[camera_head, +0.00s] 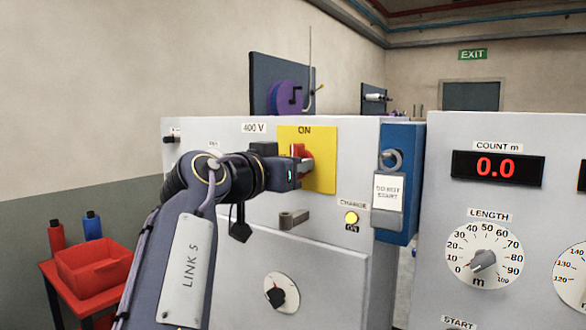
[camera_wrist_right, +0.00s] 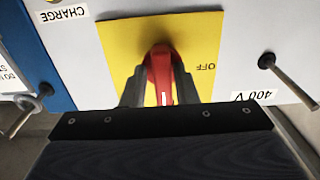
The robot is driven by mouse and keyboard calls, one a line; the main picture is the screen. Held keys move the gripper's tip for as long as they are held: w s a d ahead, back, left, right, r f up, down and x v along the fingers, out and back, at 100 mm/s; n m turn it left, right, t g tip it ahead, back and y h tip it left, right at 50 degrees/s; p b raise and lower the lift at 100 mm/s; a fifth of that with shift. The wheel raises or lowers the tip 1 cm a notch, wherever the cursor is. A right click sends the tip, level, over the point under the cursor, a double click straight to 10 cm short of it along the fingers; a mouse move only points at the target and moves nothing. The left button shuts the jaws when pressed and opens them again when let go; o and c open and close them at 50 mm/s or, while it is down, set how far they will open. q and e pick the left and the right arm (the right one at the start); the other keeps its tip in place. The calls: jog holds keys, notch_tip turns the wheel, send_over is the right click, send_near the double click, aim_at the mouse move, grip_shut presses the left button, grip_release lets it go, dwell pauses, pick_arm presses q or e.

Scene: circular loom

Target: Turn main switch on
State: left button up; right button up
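The main switch is a red handle (camera_head: 307,163) on a yellow plate (camera_head: 322,178) marked ON at its top, on the grey cabinet's face. In the right wrist view, upside down, the red handle (camera_wrist_right: 160,72) stands before the yellow plate (camera_wrist_right: 120,45), with OFF beside it. The handle looks roughly upright, its end toward the ON side; its exact angle is partly hidden. My right gripper (camera_head: 296,160) is at the switch, its two fingers (camera_wrist_right: 160,88) on either side of the handle and apparently against it. My left gripper is not in view.
Below the switch are a grey lever (camera_head: 294,219), a yellow CHARGE lamp (camera_head: 351,217) and a dark knob (camera_head: 276,297). A blue box (camera_head: 402,155) with a DO NOT START tag (camera_head: 388,192) is to the right. A panel with dials (camera_head: 484,262) and a red tray (camera_head: 92,268) flank the area.

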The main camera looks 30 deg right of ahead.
jog(key=shift+o, duration=0.6)
jog(key=shift+w, duration=0.1)
jog(key=shift+a, duration=0.1)
jog(key=v, duration=0.6)
jog(key=shift+a, duration=0.35)
jog(key=shift+s, duration=0.2)
